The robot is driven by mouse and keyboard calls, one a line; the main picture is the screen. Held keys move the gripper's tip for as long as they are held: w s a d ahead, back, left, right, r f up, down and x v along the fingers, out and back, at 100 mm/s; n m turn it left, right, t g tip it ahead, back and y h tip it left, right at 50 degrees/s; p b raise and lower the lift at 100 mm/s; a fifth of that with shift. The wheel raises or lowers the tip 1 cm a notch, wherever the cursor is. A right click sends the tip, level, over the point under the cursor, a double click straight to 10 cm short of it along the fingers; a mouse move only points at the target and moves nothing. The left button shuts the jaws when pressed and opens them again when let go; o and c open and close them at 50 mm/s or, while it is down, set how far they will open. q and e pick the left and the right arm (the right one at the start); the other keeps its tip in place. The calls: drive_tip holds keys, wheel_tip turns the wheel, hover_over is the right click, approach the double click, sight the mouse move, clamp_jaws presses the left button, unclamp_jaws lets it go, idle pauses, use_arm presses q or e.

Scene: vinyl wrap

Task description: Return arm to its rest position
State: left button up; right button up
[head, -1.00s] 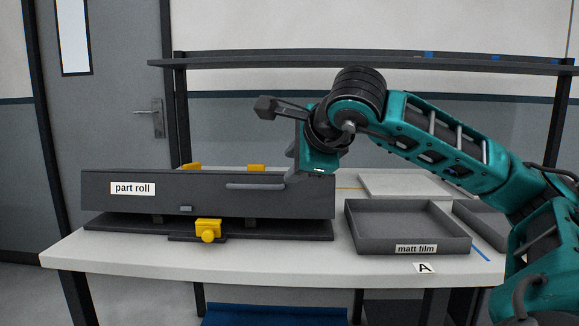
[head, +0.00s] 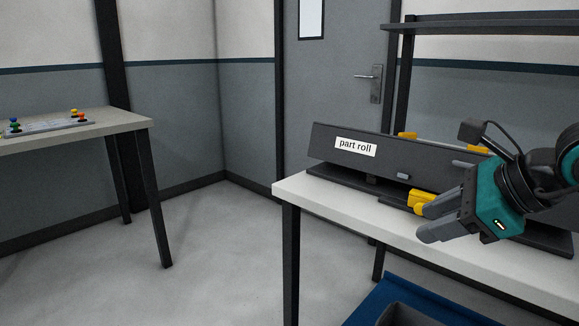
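My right arm comes in from the right edge of the head view. Its teal and black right gripper (head: 436,222) points left and hangs in front of the part roll unit. Its grey fingers lie close to each other in this view, and I cannot tell whether there is a gap between them. I see nothing held in them. The fingers overlap the yellow knob (head: 419,199) in the picture; I cannot tell if they touch it. My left gripper is not in view.
The dark unit labelled "part roll" (head: 330,141) stands on the white table (head: 300,192). A blue surface (head: 365,308) with a dark bin lies below. Another table (head: 125,124) at left bears a board with coloured pieces (head: 50,128). The floor between the tables is clear.

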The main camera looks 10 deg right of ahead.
drive_tip(key=a+f+m+t+y, duration=0.4)
drive_tip(key=a+m+y, duration=0.8)
drive_tip(key=a+m, duration=0.35)
drive_tip(key=s+d+f+m+t+h, duration=0.1)
drive_tip(key=d+f+m+t+h, duration=0.1)
drive_tip(key=f+m+h, duration=0.65)
drive_tip(key=s+d+f+m+t+h, duration=0.1)
drive_tip(key=s+d+f+m+h, duration=0.2)
drive_tip(key=f+m, duration=1.1)
drive_tip(key=s+a+f+m+g+h+p, duration=0.2)
drive_tip(key=s+a+f+m+g, duration=0.15)
drive_tip(key=s+f+m, duration=0.35)
use_arm(q)
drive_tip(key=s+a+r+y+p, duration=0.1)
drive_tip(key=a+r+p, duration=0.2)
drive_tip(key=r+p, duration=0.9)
drive_tip(key=p, duration=0.3)
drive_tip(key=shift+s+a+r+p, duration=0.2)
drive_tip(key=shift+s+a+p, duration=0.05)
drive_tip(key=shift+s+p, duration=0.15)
use_arm(e)
drive_tip(key=s+d+r+h, duration=0.1)
drive_tip(key=d+r, duration=0.3)
drive_tip(key=r, duration=0.7)
drive_tip(key=shift+g, duration=0.35)
